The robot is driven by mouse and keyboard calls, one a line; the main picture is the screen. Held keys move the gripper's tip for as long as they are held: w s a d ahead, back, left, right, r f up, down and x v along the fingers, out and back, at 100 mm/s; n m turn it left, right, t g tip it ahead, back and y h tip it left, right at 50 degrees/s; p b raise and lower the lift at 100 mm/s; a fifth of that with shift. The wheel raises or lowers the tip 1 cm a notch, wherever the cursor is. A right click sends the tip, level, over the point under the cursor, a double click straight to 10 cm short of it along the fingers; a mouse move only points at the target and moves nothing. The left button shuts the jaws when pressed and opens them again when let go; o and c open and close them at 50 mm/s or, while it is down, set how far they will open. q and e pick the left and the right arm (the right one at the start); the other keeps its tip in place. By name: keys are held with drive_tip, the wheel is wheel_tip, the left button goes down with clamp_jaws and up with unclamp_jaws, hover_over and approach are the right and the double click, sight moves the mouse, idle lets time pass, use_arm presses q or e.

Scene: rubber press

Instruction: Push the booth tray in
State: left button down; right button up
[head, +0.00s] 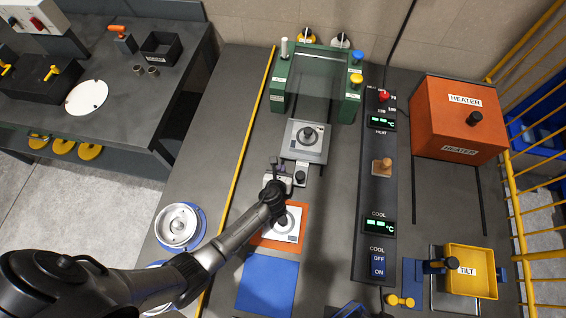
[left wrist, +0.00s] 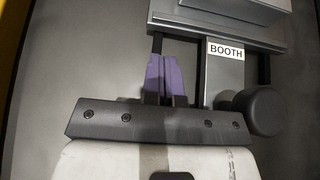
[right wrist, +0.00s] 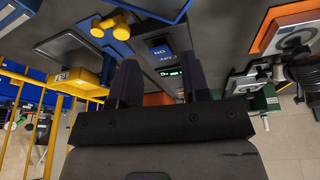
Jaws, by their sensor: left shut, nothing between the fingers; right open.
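The booth tray (head: 289,152) is a grey plate carrying a square piece with a dark round knob. It lies in front of the green booth frame (head: 281,92), outside it. In the left wrist view its stem with the BOOTH label (left wrist: 225,85) and a black knob (left wrist: 264,110) stand right of my fingers. My left gripper (left wrist: 164,76) is shut and empty, its fingertips near the tray's front edge; I cannot tell if they touch. In the head view it is just in front of the tray, left of the stem. My right gripper (right wrist: 160,82) is open and empty.
An orange mat (head: 262,240) with another knobbed plate and a blue mat (head: 267,287) lie nearer on the table. A control panel (head: 374,205) runs along the right, beside the orange heater (head: 440,125) and yellow tilt box (head: 470,285). A yellow strip (head: 244,150) lies left.

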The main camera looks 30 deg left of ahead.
sight(284, 158)
use_arm(q)
drive_tip(key=shift+w+a+r, duration=0.1)
drive_tip(key=shift+w+a, duration=0.2)
drive_tip(key=shift+w, duration=0.55)
drive_tip(key=shift+w+a, duration=0.25)
drive_tip(key=shift+w, duration=0.6)
use_arm(e)
drive_tip(key=shift+a+f, duration=0.1)
